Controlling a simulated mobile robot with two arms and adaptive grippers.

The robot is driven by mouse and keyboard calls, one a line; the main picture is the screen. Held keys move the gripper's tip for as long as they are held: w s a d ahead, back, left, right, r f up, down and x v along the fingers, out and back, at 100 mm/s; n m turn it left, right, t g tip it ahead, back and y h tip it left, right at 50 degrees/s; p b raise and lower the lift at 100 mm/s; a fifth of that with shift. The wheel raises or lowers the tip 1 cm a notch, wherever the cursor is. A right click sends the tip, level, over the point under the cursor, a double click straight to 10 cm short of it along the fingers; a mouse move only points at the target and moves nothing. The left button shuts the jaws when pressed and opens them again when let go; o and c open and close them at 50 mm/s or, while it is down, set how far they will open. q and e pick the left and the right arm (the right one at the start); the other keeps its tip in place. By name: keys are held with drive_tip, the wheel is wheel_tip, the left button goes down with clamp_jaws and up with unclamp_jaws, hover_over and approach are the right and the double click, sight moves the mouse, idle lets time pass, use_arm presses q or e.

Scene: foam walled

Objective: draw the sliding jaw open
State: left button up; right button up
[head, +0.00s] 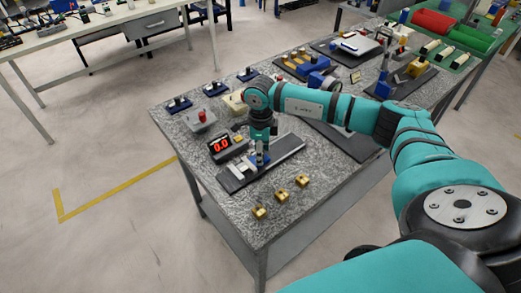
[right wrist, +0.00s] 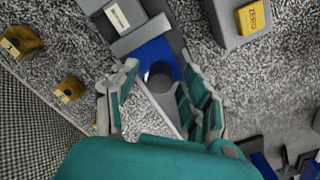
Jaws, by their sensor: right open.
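A grey measuring rail (head: 285,149) lies on the speckled table, with a display reading 0.0 (head: 221,145) behind it. My right gripper (head: 261,150) points down over the rail, close to its light block end (head: 236,171). In the right wrist view the blue sliding jaw (right wrist: 154,51) with a dark round post sits between the open fingertips of my right gripper (right wrist: 158,76). It is beside the grey fixed block (right wrist: 137,36) with a white label. I cannot tell whether the fingers touch it. My left gripper is out of view.
Several brass blocks (head: 281,194) stand along the near table edge. A grey box with a red button (head: 201,120) and small blue fixtures (head: 179,103) are behind. A yellow ZERO button (right wrist: 253,16) is close by in the right wrist view. Dark trays with tools fill the far table.

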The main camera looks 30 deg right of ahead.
clamp_jaws()
idle(0.4)
